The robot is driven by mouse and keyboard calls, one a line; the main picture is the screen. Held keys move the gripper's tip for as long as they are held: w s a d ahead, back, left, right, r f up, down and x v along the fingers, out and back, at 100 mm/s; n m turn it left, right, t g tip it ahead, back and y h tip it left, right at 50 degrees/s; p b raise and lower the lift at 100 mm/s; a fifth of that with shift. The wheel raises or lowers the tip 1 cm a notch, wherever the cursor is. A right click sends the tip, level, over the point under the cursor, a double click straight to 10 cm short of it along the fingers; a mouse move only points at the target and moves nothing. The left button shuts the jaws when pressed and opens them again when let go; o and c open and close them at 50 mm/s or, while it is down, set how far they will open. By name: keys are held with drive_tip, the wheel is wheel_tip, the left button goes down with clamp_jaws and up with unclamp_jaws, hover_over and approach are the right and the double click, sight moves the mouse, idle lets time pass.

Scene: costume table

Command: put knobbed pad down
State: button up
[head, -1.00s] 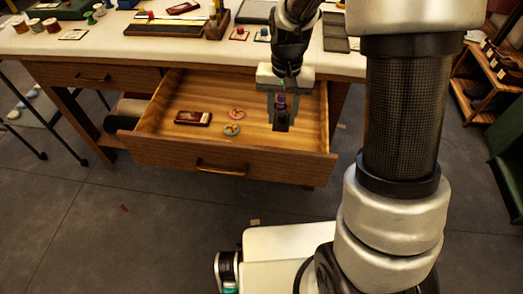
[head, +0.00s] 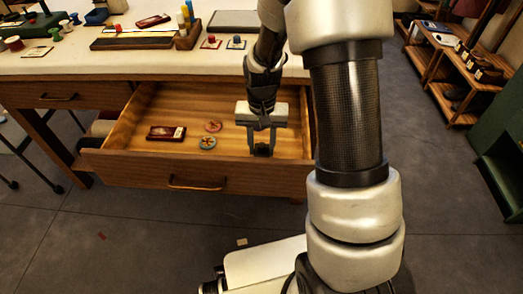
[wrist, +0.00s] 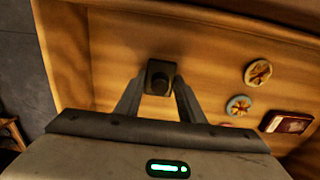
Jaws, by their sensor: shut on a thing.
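The knobbed pad (wrist: 159,77) is a small, dark, squarish block seen between my finger ends in the wrist view. My gripper (head: 262,149) is shut on it, pointing down inside the open drawer (head: 172,181), towards its right side.
The table (head: 130,66) carries small items.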

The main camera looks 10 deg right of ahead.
drive_tip(key=shift+f, duration=0.8)
drive_tip(key=shift+f, duration=0.15)
drive_tip(key=o, duration=0.9)
drive_tip(key=shift+o, duration=0.2)
